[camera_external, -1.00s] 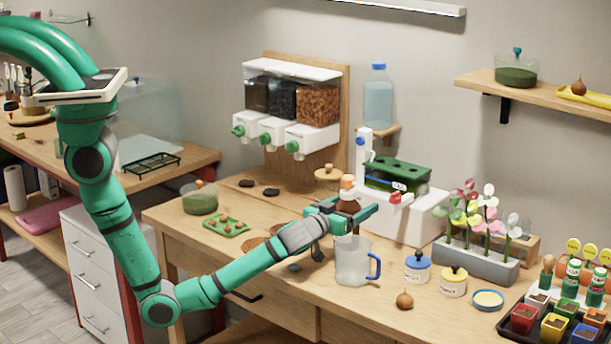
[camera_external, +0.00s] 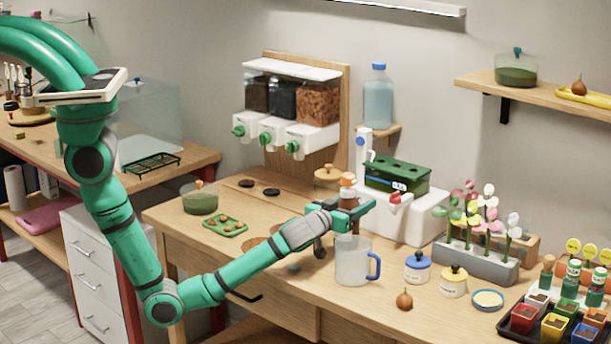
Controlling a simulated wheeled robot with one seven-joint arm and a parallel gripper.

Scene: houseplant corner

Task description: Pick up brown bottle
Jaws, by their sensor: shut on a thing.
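A clear pitcher with a blue handle (camera_external: 353,262) stands just in front of my gripper. A white machine with a green-lidded tank (camera_external: 415,218) is close behind to the right. A lidded jar (camera_external: 328,181) stands behind left. Blue-lidded (camera_external: 417,267) and yellow-lidded (camera_external: 453,282) jars stand front right.

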